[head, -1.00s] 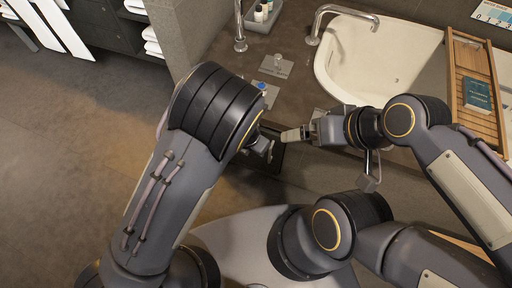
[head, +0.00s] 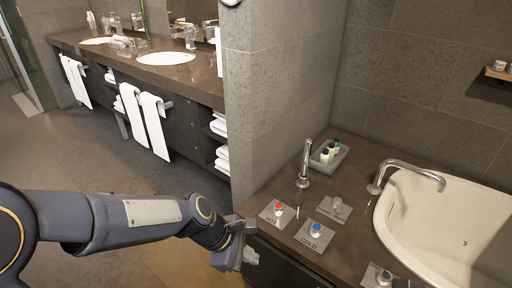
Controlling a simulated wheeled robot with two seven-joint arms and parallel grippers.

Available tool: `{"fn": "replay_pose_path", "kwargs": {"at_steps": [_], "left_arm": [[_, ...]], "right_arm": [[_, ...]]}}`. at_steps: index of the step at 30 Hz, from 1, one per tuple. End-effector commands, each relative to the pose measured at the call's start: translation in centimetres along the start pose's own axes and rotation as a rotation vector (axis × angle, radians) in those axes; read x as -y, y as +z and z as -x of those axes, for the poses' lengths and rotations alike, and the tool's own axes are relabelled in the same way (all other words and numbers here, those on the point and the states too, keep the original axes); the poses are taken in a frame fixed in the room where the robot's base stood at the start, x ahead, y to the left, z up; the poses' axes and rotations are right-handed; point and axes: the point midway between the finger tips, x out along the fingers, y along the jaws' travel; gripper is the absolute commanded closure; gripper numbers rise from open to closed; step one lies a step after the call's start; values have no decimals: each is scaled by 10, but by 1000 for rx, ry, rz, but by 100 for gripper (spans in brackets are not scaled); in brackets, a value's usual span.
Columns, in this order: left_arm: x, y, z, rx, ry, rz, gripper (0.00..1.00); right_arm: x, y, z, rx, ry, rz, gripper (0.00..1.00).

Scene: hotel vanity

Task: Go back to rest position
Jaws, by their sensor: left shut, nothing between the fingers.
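My left arm comes in from the left, low in the head view, and reaches across to the front of the brown counter. My left gripper (head: 250,256) is at the arm's end, just left of the counter's front corner. It is shut and holds nothing. It is apart from the knobs on the counter. My right arm and gripper cannot be made out; a small dark part at the bottom edge, right of the lowest knob, is too cut off to identify.
The counter (head: 345,247) carries a red HOT knob (head: 278,207), a blue COLD knob (head: 316,230), a spout (head: 305,165), a bottle tray (head: 329,157) and a tub (head: 420,215) with a curved faucet (head: 408,170). A tiled wall (head: 285,110) stands behind. Open floor (head: 105,165) lies left.

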Motion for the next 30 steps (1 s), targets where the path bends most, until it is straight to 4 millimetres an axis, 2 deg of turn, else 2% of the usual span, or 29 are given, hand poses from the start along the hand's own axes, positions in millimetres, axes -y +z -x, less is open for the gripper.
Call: {"fn": "replay_pose_path", "kwargs": {"at_steps": [1, 3, 6, 9, 15, 24, 30], "left_arm": [[5, -8, 30, 20, 40, -98, 100], [17, -18, 62, 23, 81, -258, 100], [39, -33, 101, -10, 141, -491, 100], [65, -48, 131, -80, 182, -709, 100], [106, -69, 160, -239, 192, -1018, 100], [153, -92, 177, -461, 104, -1312, 100], [143, -66, 220, -459, 98, -1325, 100]], "right_arm": [[0, 0, 0, 0, 0, 0, 0], [0, 0, 0, 0, 0, 0, 0], [0, 0, 0, 0, 0, 0, 0], [0, 0, 0, 0, 0, 0, 0], [0, 0, 0, 0, 0, 0, 0], [0, 0, 0, 0, 0, 0, 0], [19, -22, 42, -1, 0, 0, 0]]}}
